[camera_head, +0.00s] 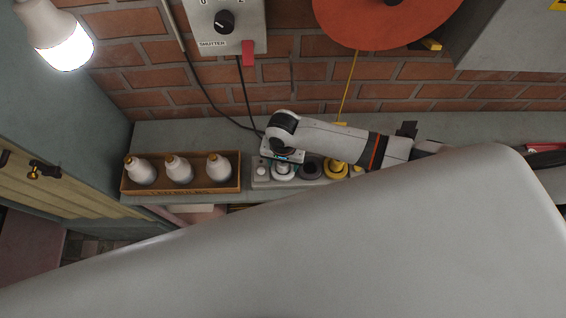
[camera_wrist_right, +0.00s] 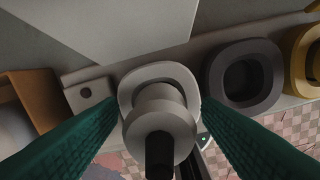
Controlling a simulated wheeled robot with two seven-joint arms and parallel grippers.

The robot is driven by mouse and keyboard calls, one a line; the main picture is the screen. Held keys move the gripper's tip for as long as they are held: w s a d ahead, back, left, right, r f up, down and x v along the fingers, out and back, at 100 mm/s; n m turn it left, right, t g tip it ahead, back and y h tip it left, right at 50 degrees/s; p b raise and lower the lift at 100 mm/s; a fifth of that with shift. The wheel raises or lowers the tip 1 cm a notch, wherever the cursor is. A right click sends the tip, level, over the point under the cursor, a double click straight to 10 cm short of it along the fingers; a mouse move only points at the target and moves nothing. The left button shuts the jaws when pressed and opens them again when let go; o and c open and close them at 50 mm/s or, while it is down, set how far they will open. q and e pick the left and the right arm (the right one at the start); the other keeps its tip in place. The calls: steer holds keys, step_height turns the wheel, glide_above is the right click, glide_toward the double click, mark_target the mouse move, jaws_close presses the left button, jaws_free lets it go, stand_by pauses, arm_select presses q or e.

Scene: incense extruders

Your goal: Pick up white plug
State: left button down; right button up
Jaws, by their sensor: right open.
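The white plug (camera_wrist_right: 160,112) sits in a pale, rounded socket (camera_wrist_right: 133,78) in the right wrist view, with a black cord end pointing toward the camera. In the head view the white plug (camera_head: 283,174) is on the socket strip (camera_head: 262,182), partly covered by my right wrist. My right gripper (camera_wrist_right: 161,104) is open, with one green finger on each side of the plug. I cannot tell whether the fingers touch it. My right gripper (camera_head: 282,157) is hard to make out in the head view. My left gripper is not in view.
A dark socket (camera_wrist_right: 244,76) and a yellow one (camera_wrist_right: 306,58) are to the right. A wooden crate (camera_head: 181,189) with three white bulbs stands left of the strip. A brick wall (camera_head: 215,85) is behind. A large pale surface fills the head view's foreground, hiding what is below.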

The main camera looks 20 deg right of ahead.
steer(key=c, duration=1.1)
